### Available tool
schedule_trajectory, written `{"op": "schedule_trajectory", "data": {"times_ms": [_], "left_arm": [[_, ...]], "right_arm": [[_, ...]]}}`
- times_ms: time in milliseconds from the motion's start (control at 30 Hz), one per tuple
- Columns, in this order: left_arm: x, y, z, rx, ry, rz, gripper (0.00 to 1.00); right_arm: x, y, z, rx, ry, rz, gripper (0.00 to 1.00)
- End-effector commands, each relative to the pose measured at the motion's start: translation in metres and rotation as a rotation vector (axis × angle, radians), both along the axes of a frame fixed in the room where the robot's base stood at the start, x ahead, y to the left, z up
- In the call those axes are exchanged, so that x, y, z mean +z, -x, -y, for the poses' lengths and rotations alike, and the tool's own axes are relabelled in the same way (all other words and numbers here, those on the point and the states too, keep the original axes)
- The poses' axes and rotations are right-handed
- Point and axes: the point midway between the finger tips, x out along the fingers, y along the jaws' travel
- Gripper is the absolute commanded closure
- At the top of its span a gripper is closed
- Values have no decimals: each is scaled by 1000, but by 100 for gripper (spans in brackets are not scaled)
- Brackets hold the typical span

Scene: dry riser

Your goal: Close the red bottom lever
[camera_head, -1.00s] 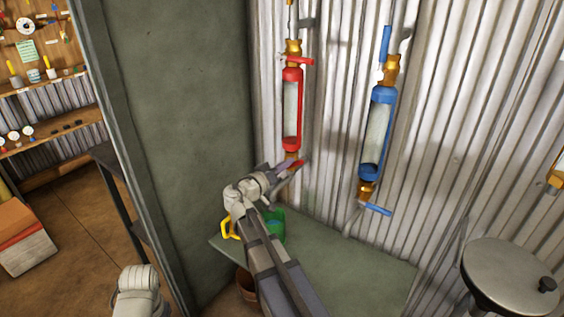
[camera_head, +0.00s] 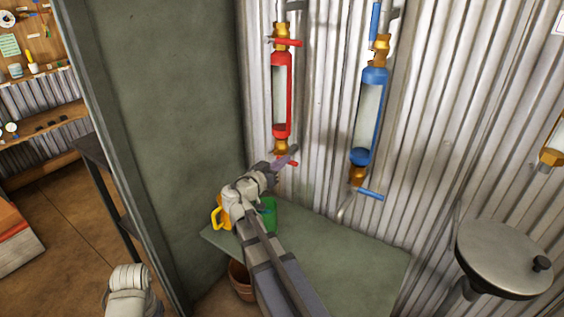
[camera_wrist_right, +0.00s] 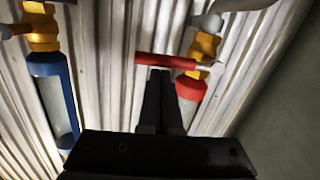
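The red bottom lever (camera_head: 292,163) sits below the brass bottom valve of the red-capped sight tube (camera_head: 281,95), partly hidden by my right gripper (camera_head: 290,153). In the right wrist view the lever (camera_wrist_right: 160,61) sticks out sideways from the brass valve (camera_wrist_right: 204,48), roughly level in the picture. My right gripper's dark fingers (camera_wrist_right: 160,76) lie close together there, with their tips right at the lever. Nothing shows between them. I cannot tell whether they touch it. My left gripper is not in view.
A blue-capped sight tube (camera_head: 368,115) with a blue bottom lever (camera_head: 369,194) stands to the right. A red top lever (camera_head: 285,41) is above. A green bench (camera_head: 340,255) lies below, with a green container (camera_head: 267,213). A round metal plate (camera_head: 505,258) stands at right.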

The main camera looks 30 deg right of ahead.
Motion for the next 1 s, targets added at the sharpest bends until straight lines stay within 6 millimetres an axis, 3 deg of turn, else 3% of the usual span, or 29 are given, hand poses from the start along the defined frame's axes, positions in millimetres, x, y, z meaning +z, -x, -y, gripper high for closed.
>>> {"op": "schedule_trajectory", "data": {"times_ms": [533, 867, 1000], "left_arm": [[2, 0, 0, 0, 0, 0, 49], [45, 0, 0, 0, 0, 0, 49], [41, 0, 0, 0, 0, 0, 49]], "right_arm": [[2, 0, 0, 0, 0, -1, 100], [45, 2, 1, 1, 0, -1, 100], [41, 15, -28, 6, 0, -1, 100]]}}
